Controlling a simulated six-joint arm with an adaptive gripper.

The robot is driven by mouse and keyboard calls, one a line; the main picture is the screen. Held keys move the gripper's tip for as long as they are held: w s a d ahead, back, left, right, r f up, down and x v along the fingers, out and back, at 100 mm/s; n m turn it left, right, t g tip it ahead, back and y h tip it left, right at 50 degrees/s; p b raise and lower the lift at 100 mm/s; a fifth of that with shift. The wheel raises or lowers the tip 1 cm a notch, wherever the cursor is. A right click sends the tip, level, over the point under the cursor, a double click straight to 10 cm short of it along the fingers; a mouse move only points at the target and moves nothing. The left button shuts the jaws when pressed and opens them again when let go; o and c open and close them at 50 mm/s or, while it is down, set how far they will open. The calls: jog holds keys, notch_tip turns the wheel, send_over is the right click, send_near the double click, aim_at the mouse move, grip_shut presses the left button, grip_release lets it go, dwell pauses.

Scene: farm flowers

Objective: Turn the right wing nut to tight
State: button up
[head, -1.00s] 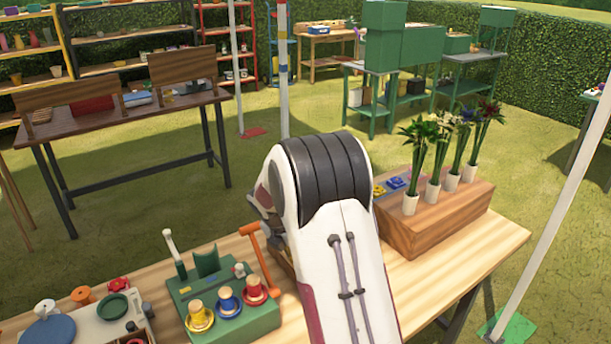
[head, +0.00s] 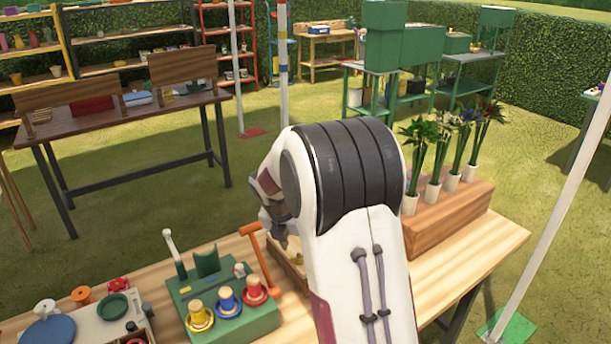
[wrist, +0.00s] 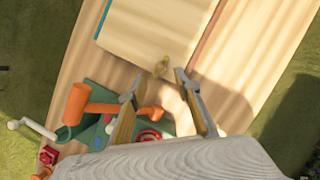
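A small brass wing nut (wrist: 161,67) shows in the wrist view at the edge of a pale wooden board (wrist: 160,25). It is the only wing nut I can make out; I cannot tell from the view whether it is the right one. My gripper (wrist: 155,86) is open, with its two fingers apart. The wing nut appears just beyond the fingertips, in line with the gap, and nothing is held. In the head view my arm hides most of the board and my fingers.
A green stand (head: 225,310) with yellow, blue and red knobs and an orange handle (head: 253,258) stands left of my arm. The orange handle lies near my left finger in the wrist view. A wooden block (head: 450,215) with several flower vases stands at the right.

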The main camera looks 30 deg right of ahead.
jog(key=shift+w+d+r+m+t, duration=0.1)
jog(key=shift+w+r+m+t, duration=0.5)
jog(key=shift+w+r+m, duration=0.75)
jog(key=shift+w+d+r+m+t, duration=2.2)
jog(key=shift+w+r+m+t, duration=0.95)
jog(key=shift+w+r, duration=1.25)
jog(key=shift+t, duration=0.25)
jog(key=shift+s+d+r, duration=0.2)
jog(key=shift+s+d, duration=0.3)
jog(key=shift+d, duration=0.25)
jog(key=shift+s+d+r, duration=0.25)
jog(key=shift+s+d, duration=0.2)
jog(key=shift+d, duration=0.3)
jog(key=shift+s+d+r, duration=0.2)
jog(key=shift+s+d, duration=0.3)
jog(key=shift+d, duration=0.25)
